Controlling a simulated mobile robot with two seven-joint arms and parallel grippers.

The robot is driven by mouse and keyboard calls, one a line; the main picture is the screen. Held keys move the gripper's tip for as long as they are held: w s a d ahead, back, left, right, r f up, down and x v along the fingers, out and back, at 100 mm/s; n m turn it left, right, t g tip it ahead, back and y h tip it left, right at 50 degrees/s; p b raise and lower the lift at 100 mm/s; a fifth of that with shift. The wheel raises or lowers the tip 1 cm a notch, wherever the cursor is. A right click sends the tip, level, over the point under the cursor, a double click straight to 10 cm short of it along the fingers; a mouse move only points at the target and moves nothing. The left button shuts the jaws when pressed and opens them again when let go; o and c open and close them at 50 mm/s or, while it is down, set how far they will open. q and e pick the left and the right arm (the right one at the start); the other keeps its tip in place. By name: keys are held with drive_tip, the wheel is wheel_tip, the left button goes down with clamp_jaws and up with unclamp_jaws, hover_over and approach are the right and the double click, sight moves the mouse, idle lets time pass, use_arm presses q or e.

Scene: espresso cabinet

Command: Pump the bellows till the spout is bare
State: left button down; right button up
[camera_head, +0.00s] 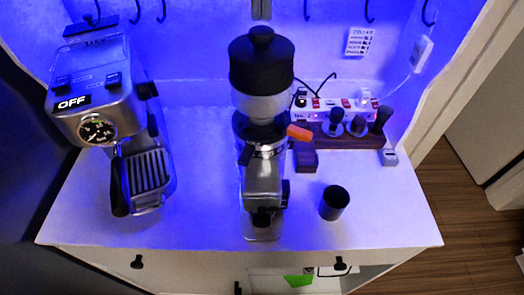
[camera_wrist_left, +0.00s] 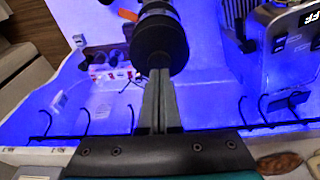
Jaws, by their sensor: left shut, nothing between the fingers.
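The bellows (camera_head: 261,65) is a black, ribbed-looking cap with a knob on top of the grinder (camera_head: 264,180) in the middle of the counter. It stands upright and looks expanded. In the left wrist view the bellows (camera_wrist_left: 159,40) is just beyond the fingertips. My left gripper (camera_head: 261,12) shows at the top edge of the head view, behind the bellows and apart from it in the picture. In the left wrist view the gripper (camera_wrist_left: 158,78) is shut and empty. The spout is hard to make out under the grinder head; I cannot tell whether grounds cling to it. My right gripper is not in view.
An espresso machine (camera_head: 98,95) marked OFF stands left. A black cup (camera_head: 334,202) is right of the grinder. A power strip (camera_head: 335,108) and a wooden tool stand (camera_head: 350,140) are at the back right. Hooks line the back wall.

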use_arm(q)
drive_tip(key=shift+r+p, duration=2.1)
drive_tip(key=shift+r, duration=0.25)
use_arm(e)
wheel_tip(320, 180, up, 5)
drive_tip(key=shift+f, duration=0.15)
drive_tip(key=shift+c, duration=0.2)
